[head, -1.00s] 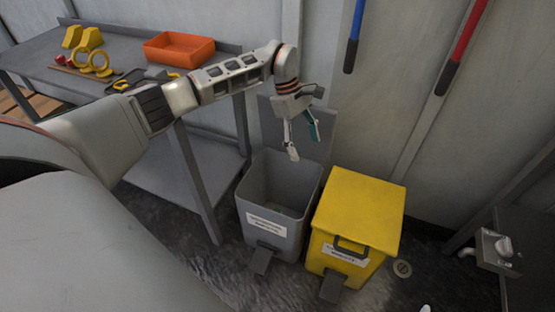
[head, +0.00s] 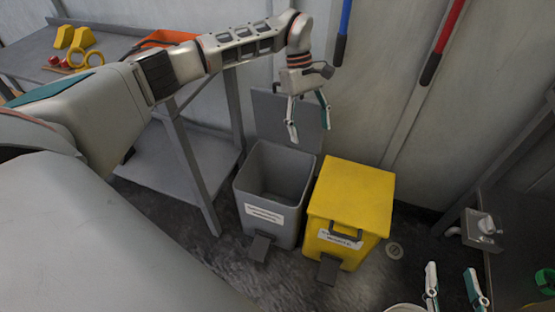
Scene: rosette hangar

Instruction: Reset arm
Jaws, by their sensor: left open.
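My left arm reaches in from the left. Its left gripper (head: 308,126) hangs fingers down over the back of the grey bin, fingers apart, with nothing between them. My right gripper (head: 454,291) shows at the bottom right, fingers pointing up in the picture and apart, with nothing visible between them. The grey pedal bin (head: 252,190) stands with its lid up, and its visible interior looks empty. The yellow pedal bin (head: 352,195) beside it has its lid shut.
A grey workbench (head: 30,50) at the upper left carries yellow parts (head: 75,37) and an orange tray (head: 165,37), partly hidden by my arm. A blue-handled tool (head: 344,30) and a red-handled one (head: 443,40) hang on the wall.

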